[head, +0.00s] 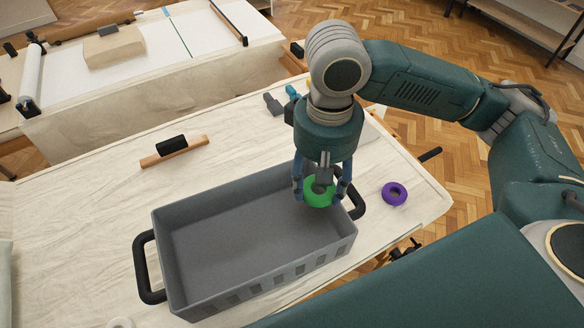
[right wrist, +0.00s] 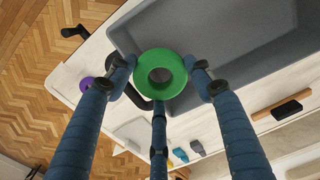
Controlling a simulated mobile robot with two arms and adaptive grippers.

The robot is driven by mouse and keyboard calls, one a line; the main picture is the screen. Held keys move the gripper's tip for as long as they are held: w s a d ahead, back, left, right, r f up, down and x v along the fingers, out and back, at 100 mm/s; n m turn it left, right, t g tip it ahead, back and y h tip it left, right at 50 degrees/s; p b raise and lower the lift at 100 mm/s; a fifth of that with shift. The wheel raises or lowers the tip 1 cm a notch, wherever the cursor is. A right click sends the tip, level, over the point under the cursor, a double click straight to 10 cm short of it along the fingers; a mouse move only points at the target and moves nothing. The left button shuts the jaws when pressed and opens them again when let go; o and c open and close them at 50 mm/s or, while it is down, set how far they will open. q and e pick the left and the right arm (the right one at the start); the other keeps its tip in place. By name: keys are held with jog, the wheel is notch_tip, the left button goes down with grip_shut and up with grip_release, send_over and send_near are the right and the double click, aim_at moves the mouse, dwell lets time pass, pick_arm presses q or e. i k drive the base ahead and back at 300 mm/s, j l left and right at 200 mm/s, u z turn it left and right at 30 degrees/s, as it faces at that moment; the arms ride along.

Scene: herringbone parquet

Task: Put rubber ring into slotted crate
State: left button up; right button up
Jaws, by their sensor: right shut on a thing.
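A green rubber ring (head: 318,194) is held in my right gripper (head: 321,190), whose fingers close around it. In the right wrist view the ring (right wrist: 160,58) sits between the blue fingers (right wrist: 160,85), and its hole shows. The grey slotted crate (head: 168,262) stands on the table with its slots along the near wall. The ring and gripper appear over the crate's right end, near its black right handle; the exact height is hard to tell. The crate (right wrist: 225,92) also shows behind the ring in the right wrist view. My left gripper is not in view.
A purple ring (head: 394,193) lies on the table (head: 80,225) right of the crate. A wooden block with a black handle (head: 173,151) lies behind the crate. The crate's visible floor is empty. Another table with rolls stands at the back left.

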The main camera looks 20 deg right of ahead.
aim_at(257, 243)
jog(key=z, duration=0.25)
jog(key=l+u, duration=0.1)
jog(key=u, duration=1)
jog(key=k+l+u, duration=0.25)
jog(key=l, duration=0.2)
jog(key=k+l+u, duration=0.25)
jog(key=l, duration=0.2)
